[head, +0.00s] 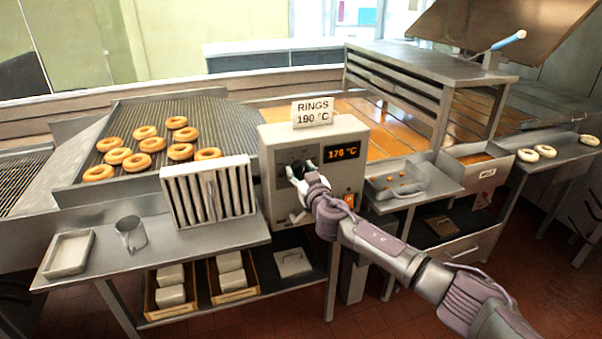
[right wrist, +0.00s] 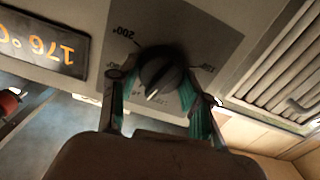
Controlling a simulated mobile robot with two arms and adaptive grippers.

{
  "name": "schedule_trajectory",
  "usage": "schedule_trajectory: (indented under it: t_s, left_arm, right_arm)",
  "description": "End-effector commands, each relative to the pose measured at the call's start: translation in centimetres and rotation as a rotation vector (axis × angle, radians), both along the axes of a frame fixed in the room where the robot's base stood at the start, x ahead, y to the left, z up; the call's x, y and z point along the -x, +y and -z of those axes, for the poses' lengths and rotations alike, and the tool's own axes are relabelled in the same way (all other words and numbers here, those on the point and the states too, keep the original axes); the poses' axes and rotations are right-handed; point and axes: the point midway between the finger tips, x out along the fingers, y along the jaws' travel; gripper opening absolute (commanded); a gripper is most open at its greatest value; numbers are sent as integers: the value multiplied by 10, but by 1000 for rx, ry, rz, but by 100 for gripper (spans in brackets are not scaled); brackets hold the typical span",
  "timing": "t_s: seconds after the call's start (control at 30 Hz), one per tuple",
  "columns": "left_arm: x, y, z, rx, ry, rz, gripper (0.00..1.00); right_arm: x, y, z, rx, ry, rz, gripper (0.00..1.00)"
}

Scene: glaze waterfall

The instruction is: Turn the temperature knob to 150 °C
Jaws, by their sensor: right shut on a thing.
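The black temperature knob (right wrist: 160,70) sits on a grey dial plate on the front of the control box (head: 276,150). A "200°" mark shows beside it in the right wrist view; other marks are partly hidden or too small to read surely. The white pointer line lies on the gripper side of the knob. The orange display (head: 342,153) reads 176 °C; it also shows upside down in the right wrist view (right wrist: 45,43). My right gripper (head: 300,171) is shut on the knob, its teal-padded fingers on either side. My left gripper is out of view.
An orange switch (head: 350,200) is close beside my right wrist. A slatted rack (head: 208,192) stands just left of the box. Browned rings (head: 145,132) lie on the mesh behind it.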

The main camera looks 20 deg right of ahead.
Motion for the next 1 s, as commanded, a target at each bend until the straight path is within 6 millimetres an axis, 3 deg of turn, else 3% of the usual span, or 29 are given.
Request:
schedule_trajectory:
  t_s: [0.3,1.0]
  left_arm:
    - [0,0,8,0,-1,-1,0]
    - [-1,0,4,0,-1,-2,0]
  right_arm:
    - [0,1,1,260,-9,1,13]
    - [0,4,2,929,-30,1,13]
